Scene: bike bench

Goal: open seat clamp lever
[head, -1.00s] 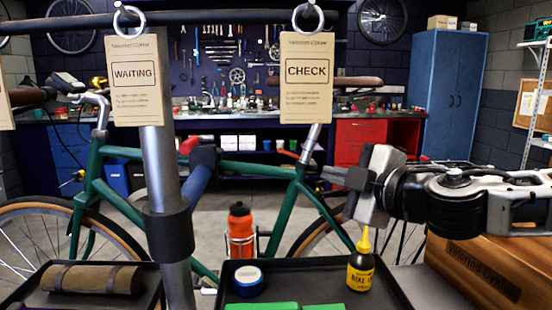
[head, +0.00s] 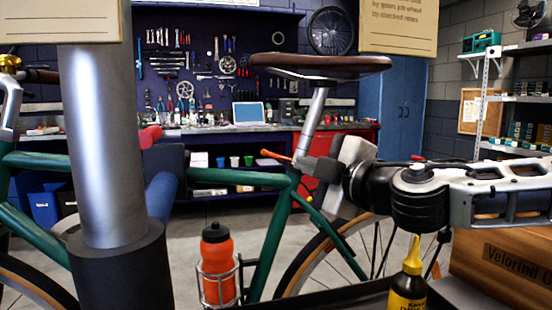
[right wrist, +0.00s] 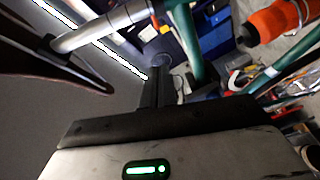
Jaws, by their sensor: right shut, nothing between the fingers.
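The orange-red seat clamp lever (head: 275,155) sticks out to the left from the seat clamp, at the top of the green seat tube (head: 270,232). The silver seatpost (head: 313,115) rises from there to the brown saddle (head: 320,63). My right gripper (head: 303,166) comes in from the right. Its fingers are shut and empty beside the clamp, close to the lever's right end; I cannot tell whether they touch it. In the right wrist view the shut fingers (right wrist: 152,88) point toward the frame near the seatpost (right wrist: 105,28). My left gripper is out of view.
The thick grey stand post (head: 105,150) stands at the left front. An orange bottle (head: 216,262) sits in the frame's cage. A yellow-topped oil bottle (head: 408,280) and a wooden box (head: 505,260) are below my right arm. A tag (head: 410,28) hangs above.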

